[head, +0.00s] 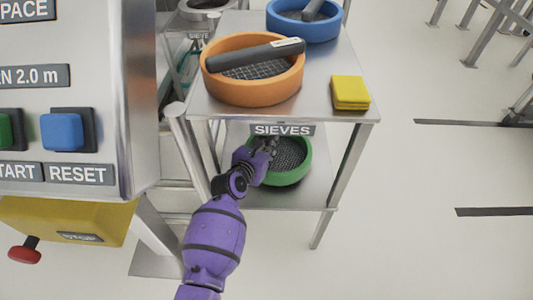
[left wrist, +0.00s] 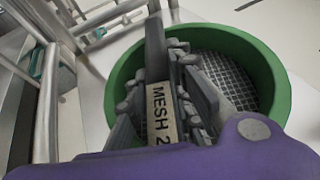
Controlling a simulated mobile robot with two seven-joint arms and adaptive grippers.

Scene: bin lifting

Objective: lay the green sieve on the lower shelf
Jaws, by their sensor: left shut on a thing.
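The green sieve (head: 291,179) is at the lower shelf (head: 319,194), under the "SIEVES" sign, with its dark mesh facing up. I cannot tell whether it rests on the shelf or hangs just above it. My left gripper (head: 267,147) reaches in below the upper shelf and is shut on the sieve's handle. In the left wrist view my left gripper (left wrist: 187,80) lies along the handle with its "MESH 2" label, across the green sieve's rim (left wrist: 270,62). My fingers hide part of the handle and rim. My right gripper is not in view.
An orange sieve (head: 255,91) with a dark handle, a blue sieve (head: 303,27) and a yellow block (head: 350,92) sit on the upper shelf (head: 325,67). A panel with buttons (head: 62,132) stands at the left.

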